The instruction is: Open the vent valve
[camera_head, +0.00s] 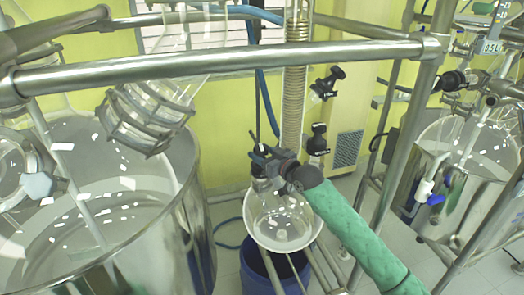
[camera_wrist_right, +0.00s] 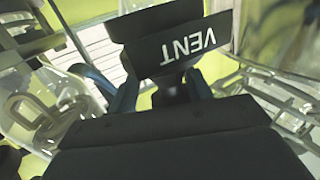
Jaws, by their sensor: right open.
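The vent valve's black handle (camera_wrist_right: 185,40), marked "VENT", fills the top middle of the right wrist view. Its dark stem (camera_wrist_right: 170,94) shows below it. My right gripper (camera_wrist_right: 163,92) is open, with one finger on each side of the stem; I cannot tell whether they touch it. In the head view my right gripper (camera_head: 262,156) is at the end of the green-sleeved arm, above the round glass flask (camera_head: 283,218). The valve is largely hidden there by the gripper, and its label cannot be read. My left gripper is not in view.
A steel rail (camera_head: 220,64) crosses above the gripper. Other black valves (camera_head: 328,82) sit to its upper right. A large steel-walled vessel (camera_head: 195,205) stands at left, another reactor (camera_head: 465,145) at right. A blue drum (camera_head: 255,272) stands below the flask.

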